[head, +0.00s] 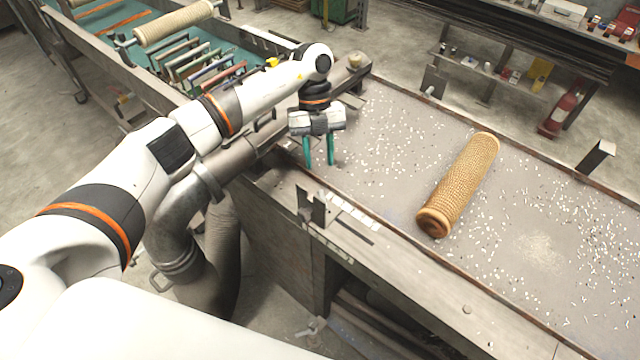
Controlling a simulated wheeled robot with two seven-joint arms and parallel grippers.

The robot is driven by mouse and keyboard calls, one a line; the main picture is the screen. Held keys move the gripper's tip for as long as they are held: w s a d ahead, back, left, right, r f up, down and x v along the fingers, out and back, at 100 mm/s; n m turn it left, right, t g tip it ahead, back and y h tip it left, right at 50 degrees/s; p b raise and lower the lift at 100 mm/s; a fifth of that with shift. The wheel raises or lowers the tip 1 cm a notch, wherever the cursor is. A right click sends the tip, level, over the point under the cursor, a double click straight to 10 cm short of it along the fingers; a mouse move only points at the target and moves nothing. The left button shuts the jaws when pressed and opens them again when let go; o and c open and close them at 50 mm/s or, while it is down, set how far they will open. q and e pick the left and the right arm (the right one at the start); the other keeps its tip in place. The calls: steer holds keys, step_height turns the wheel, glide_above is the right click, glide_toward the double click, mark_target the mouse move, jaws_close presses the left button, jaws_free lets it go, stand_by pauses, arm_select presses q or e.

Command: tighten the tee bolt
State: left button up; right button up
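My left gripper (319,163) points down over the near left edge of the workbench, with its two teal fingers apart and nothing between them. A small upright metal bracket (312,206) stands on the bench's near edge, just below the fingers in the picture and apart from them. I cannot clearly make out the tee bolt. A small pale tee-like fitting (311,330) shows low beside the bench, but I cannot tell if it is the bolt. A tan mesh tube (462,182) lies on the bench top, right of the gripper. My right gripper is out of view.
The grey bench top (400,130) has raised rusty rims and scattered pale chips. A thick metal pipe (185,222) runs beside the bench under my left arm. A teal rack (185,55) with a roller stands at the back left. Shelves (500,70) stand behind the bench.

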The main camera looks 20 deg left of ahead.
mark_target(322, 194)
arm_select(q)
steer(key=p+x, duration=0.2)
steer(key=x, duration=0.3)
steer(key=shift+s+f, duration=0.1)
steer(key=shift+s, duration=0.1)
steer(key=p+x, duration=0.1)
steer(key=x, duration=0.2)
steer(key=shift+f, duration=0.25)
steer(key=shift+s+d+f, duration=0.1)
steer(key=shift+d+f, duration=0.05)
steer(key=shift+f, duration=0.2)
steer(key=shift+f, duration=0.1)
steer(key=shift+c, duration=0.3)
steer(key=c, duration=0.6)
jaws_close()
